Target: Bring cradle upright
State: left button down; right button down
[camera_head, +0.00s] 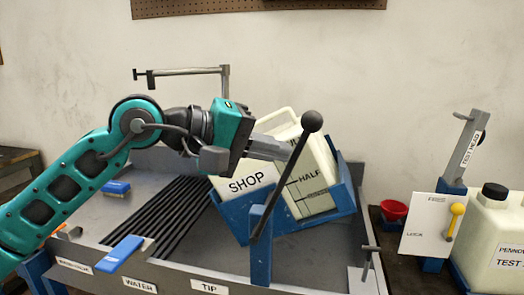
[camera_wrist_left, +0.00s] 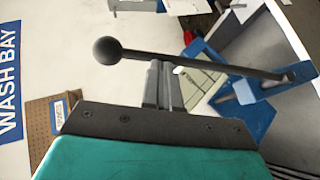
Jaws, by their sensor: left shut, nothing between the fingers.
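The blue cradle (camera_head: 340,205) sits tilted in the grey bay, holding a tilted cream tank (camera_head: 315,165) with SHOP and HALF labels. A dark lever (camera_head: 283,183) with a black ball knob (camera_head: 312,121) slants up from a blue post (camera_head: 261,243) at the cradle's front. My left gripper (camera_head: 290,149) is shut and empty, its fingertips close to the lever's upper part. In the left wrist view the lever (camera_wrist_left: 205,66) crosses just beyond the fingertips (camera_wrist_left: 158,68); I cannot tell whether they touch. The cradle (camera_wrist_left: 245,115) shows there at the right. My right gripper is out of view.
Black slats (camera_head: 165,220) lie left of the cradle. At right stand a red funnel (camera_head: 394,210), a white lock panel (camera_head: 427,225) and another tank (camera_head: 492,240).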

aim_at(295, 158)
pick_arm(q)
jog(key=d, duration=0.1)
jog(key=d+y, duration=0.1)
jog(key=s+d+f+m, duration=0.1)
jog(key=shift+d+y, duration=0.1)
jog(key=shift+y, duration=0.3)
jog(key=d+f+y, duration=0.1)
jog(key=s+d+f+y+b, duration=0.1)
jog(key=d, duration=0.1)
jog(key=d+f+m+y, duration=0.1)
jog(key=shift+s+d+f+b, duration=0.1)
jog(key=shift+s+d+b, duration=0.05)
jog(key=shift+d+b, duration=0.2)
dwell(0.3)
